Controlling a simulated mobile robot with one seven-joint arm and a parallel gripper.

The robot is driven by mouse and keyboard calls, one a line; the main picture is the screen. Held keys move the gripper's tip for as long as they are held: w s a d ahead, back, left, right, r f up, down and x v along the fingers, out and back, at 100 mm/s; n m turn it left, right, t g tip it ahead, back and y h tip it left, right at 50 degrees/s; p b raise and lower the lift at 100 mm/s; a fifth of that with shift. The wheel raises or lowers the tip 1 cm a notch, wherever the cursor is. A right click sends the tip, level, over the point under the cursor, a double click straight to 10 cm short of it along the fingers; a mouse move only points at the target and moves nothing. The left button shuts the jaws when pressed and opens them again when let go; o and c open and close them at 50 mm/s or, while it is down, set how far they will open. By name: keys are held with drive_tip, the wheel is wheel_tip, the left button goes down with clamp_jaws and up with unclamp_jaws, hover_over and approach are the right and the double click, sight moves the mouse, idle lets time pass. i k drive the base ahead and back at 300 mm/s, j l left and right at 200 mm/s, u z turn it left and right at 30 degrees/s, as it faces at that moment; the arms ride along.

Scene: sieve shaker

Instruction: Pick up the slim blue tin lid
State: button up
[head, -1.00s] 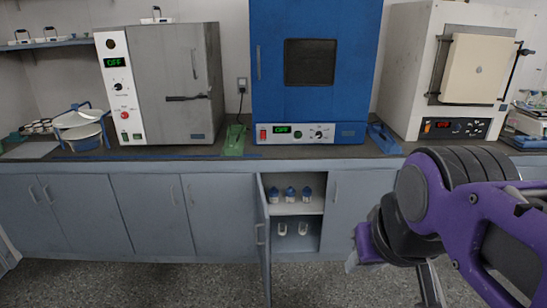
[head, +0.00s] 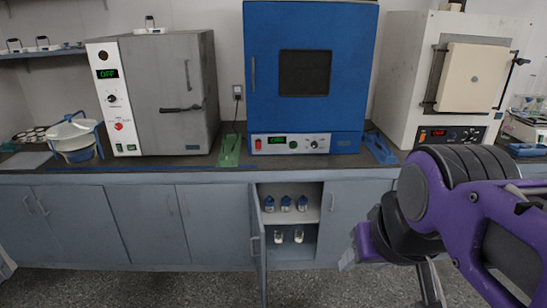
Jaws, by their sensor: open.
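I cannot make out a slim blue tin lid for certain. A stand with blue edges holding white pans (head: 75,142) is at the left end of the counter, and a flat blue object (head: 380,148) lies between the blue oven and the white furnace. It is too small to tell whether either includes the lid. My gripper (head: 400,264) is at the lower right, in front of the cabinets, open and apart from everything on the counter. Its fingers are only partly visible.
The counter (head: 200,172) carries a grey oven (head: 180,95), a blue oven (head: 305,30) and a white furnace (head: 400,80). A green object (head: 230,150) lies between the ovens. An open cabinet door (head: 259,250) juts out beside shelves with blue-capped bottles (head: 285,203). The floor in front is clear.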

sight(285, 199)
drive_tip(key=i+l+z, duration=0.1)
drive_tip(key=i, duration=0.35)
drive_tip(key=i+l+z, duration=0.1)
drive_tip(key=i+l, duration=0.15)
drive_tip(key=i, duration=0.25)
